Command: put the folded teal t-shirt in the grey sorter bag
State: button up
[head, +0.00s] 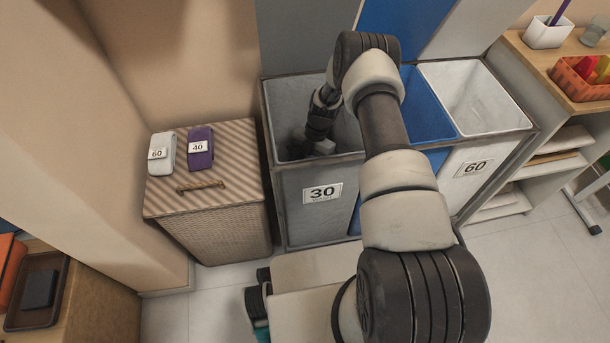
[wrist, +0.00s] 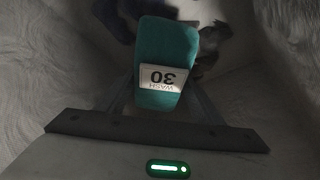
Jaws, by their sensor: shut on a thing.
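The folded teal t-shirt (wrist: 165,48) shows in the wrist view as a teal bundle with a white label reading "WASH 30". My gripper (wrist: 163,105) is shut on it. In the head view my gripper (head: 312,146) reaches down inside the grey sorter bag (head: 312,220), the left compartment marked 30. The t-shirt is hidden there by the bag's front wall and my arm. In the wrist view the bag's pale walls surround the shirt, and dark and light cloth lies beneath it, blurred. I cannot tell whether the shirt touches that cloth.
A blue bag (head: 428,105) and a white bag marked 60 (head: 478,98) stand to the right. A wicker hamper (head: 222,225) at left carries a white bundle (head: 161,154) marked 60 and a purple bundle (head: 200,148) marked 40. A shelf (head: 545,68) stands far right.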

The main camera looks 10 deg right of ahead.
jog(key=shift+w+d+f, duration=0.1)
jog(key=shift+f, duration=0.55)
jog(key=shift+f+b, duration=0.35)
jog(key=shift+b, duration=0.25)
jog(key=shift+f+b, duration=0.25)
jog(key=shift+b, duration=0.1)
jog(key=o, duration=1.1)
jog(key=shift+r, duration=0.1)
